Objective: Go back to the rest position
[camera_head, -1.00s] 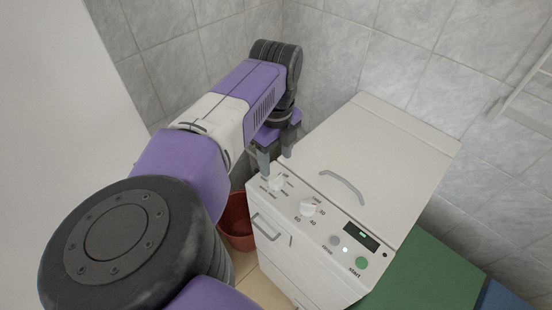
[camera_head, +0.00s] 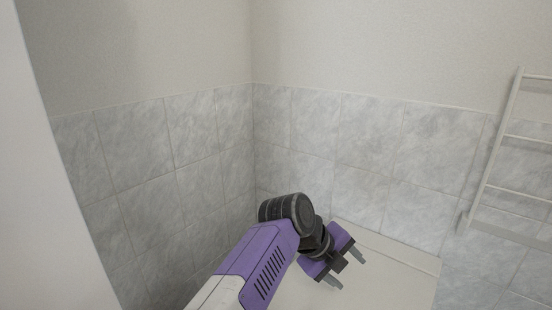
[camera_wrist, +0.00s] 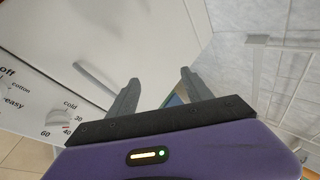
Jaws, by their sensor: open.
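My gripper (camera_head: 349,270) is in the lower middle of the head view, in front of the white washing machine's top (camera_head: 390,262). Its two grey fingers are apart with nothing between them. In the wrist view my gripper (camera_wrist: 158,88) also shows open and empty. The washing machine (camera_wrist: 60,45) fills the left of that view, with its handle and part of its dial panel showing. The panel is out of the head view.
Grey tiled walls (camera_head: 205,160) meet in a corner behind my arm. A white towel rack (camera_head: 500,150) hangs on the right wall. A plain white surface (camera_head: 45,200) stands at the left edge. The air above my arm is clear.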

